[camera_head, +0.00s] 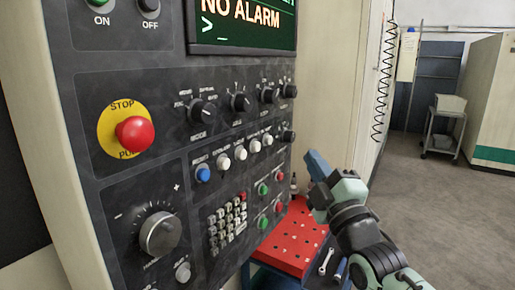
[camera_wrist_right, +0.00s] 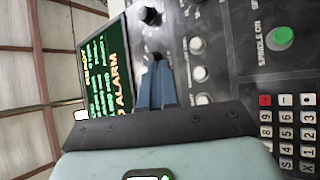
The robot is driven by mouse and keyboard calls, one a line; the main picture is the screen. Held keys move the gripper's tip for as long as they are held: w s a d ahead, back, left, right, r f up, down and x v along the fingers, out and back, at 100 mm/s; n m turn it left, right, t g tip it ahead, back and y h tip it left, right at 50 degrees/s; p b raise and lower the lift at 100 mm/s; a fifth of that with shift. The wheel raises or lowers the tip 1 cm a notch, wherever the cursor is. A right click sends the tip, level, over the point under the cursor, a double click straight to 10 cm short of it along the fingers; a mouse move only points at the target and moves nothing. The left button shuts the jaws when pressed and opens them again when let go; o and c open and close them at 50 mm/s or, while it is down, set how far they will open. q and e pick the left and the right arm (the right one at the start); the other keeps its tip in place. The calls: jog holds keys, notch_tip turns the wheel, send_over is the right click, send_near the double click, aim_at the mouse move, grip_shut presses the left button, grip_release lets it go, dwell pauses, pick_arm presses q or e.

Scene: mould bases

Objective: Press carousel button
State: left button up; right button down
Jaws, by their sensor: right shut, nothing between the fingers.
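The dark machine control panel (camera_head: 165,78) fills the left and middle of the head view. A row of pale round buttons (camera_head: 239,153) with a blue button (camera_head: 203,174) at its left end crosses it. Their labels are too small to read, so I cannot tell which is the carousel button. My right gripper (camera_head: 313,160), with blue fingers, is shut and empty to the right of the panel. In the right wrist view its fingers (camera_wrist_right: 158,68) point toward the panel, beside several pale buttons (camera_wrist_right: 200,74). Contact with a button is not visible. My left gripper is out of view.
A red emergency stop (camera_head: 135,134), a dial (camera_head: 160,234), black knobs (camera_head: 203,110) and a keypad (camera_head: 227,222) crowd the panel. A green spindle button (camera_wrist_right: 281,38) is nearby. A red perforated tray (camera_head: 293,240) lies below my right gripper. Open floor lies right.

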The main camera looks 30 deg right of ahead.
aim_at(256, 147)
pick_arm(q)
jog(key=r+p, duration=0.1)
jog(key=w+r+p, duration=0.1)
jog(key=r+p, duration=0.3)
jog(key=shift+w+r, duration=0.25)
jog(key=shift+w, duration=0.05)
pick_arm(e)
jog(key=w+a, duration=0.4)
jog(key=w, duration=0.3)
jog(key=shift+w, duration=0.4)
dwell(1.3)
jog(key=shift+w+a, duration=0.2)
jog(key=shift+w, duration=0.2)
